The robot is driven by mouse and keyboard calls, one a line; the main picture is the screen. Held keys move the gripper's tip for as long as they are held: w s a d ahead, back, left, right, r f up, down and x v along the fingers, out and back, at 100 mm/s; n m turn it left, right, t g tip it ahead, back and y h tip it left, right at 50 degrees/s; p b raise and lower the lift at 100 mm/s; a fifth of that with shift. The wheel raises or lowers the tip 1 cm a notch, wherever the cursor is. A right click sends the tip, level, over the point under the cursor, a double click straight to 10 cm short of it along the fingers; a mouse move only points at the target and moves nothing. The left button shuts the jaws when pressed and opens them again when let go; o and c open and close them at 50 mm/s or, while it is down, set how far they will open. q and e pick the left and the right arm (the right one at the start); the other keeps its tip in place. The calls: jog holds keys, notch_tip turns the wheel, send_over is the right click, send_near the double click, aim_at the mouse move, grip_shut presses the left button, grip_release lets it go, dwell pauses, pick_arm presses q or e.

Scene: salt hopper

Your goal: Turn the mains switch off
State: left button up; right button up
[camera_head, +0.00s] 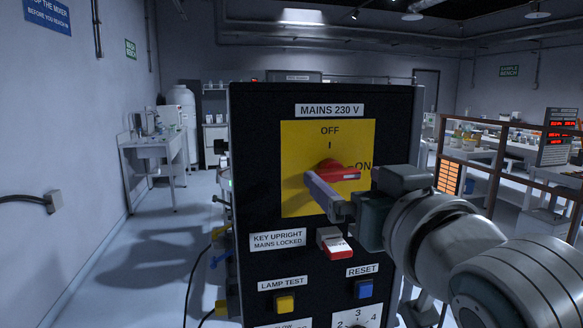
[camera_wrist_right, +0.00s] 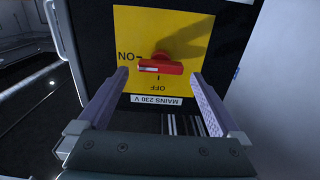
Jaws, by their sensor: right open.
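The mains switch is a red rotary handle (camera_head: 333,170) on a yellow plate (camera_head: 300,145) marked OFF at the top and ON at the right. The handle lies about level, its white-marked end toward ON. In the right wrist view, upside down, the red handle (camera_wrist_right: 160,66) points to ON. My right gripper (camera_wrist_right: 160,78) is open, with one finger beyond each end of the handle; no contact shows. In the head view my right gripper (camera_head: 338,188) is just in front of the plate, partly hiding it. My left gripper is not in view.
Below the plate are a red key (camera_head: 333,240) beside a "KEY UPRIGHT MAINS LOCKED" label (camera_head: 278,240), a yellow lamp test button (camera_head: 286,304) and a blue reset button (camera_head: 364,289). A brown railing (camera_head: 505,141) stands at right. Open floor (camera_head: 160,240) lies left of the black panel.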

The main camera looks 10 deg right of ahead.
aim_at(335, 173)
jog(key=shift+w, duration=1.2)
jog(key=shift+c, duration=0.2)
jog(key=c, duration=1.2)
